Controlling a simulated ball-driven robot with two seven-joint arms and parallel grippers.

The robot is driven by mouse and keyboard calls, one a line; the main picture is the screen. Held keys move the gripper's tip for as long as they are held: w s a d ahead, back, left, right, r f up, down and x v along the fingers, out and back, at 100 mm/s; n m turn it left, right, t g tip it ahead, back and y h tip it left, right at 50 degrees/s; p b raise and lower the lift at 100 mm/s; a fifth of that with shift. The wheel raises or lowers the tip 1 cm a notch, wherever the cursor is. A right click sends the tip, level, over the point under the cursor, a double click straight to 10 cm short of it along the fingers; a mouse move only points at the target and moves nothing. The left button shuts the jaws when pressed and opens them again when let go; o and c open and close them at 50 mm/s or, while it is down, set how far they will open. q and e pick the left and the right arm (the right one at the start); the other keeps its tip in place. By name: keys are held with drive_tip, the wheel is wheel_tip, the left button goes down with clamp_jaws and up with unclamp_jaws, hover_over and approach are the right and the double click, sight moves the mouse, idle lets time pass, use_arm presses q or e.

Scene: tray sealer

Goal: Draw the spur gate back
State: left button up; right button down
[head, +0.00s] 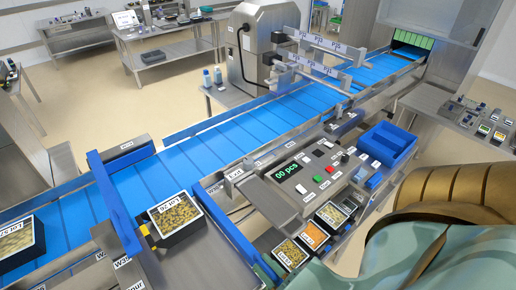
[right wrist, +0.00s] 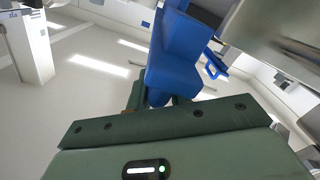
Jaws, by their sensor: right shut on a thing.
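A second blue rail (head: 228,226) slants down on the tray's right. I cannot tell for sure which one is the spur gate. In the right wrist view my right gripper (right wrist: 158,102) is shut on a blue piece (right wrist: 175,72), which I take for part of the spur gate. The jaws hide its gripped end. In the head view my right arm fills the lower right. My left gripper is not in view.
The blue conveyor (head: 245,130) runs to the upper right. A control panel (head: 305,175) stands right of it, with small food trays (head: 313,234) in front and a blue bin (head: 388,144) behind. Another food tray (head: 18,240) sits at the far left.

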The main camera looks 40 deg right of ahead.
drive_tip(key=shift+s+d, duration=0.1)
drive_tip(key=shift+d, duration=0.15)
drive_tip(key=c, duration=1.5)
unclamp_jaws()
drive_tip(key=shift+o, duration=0.5)
drive_tip(key=shift+d, duration=0.2)
drive_tip(key=shift+a, duration=0.2)
drive_tip(key=shift+s+f, duration=0.1)
drive_tip(key=s+b, duration=0.3)
drive_tip(key=s, duration=1.3)
drive_tip(key=shift+a, duration=0.35)
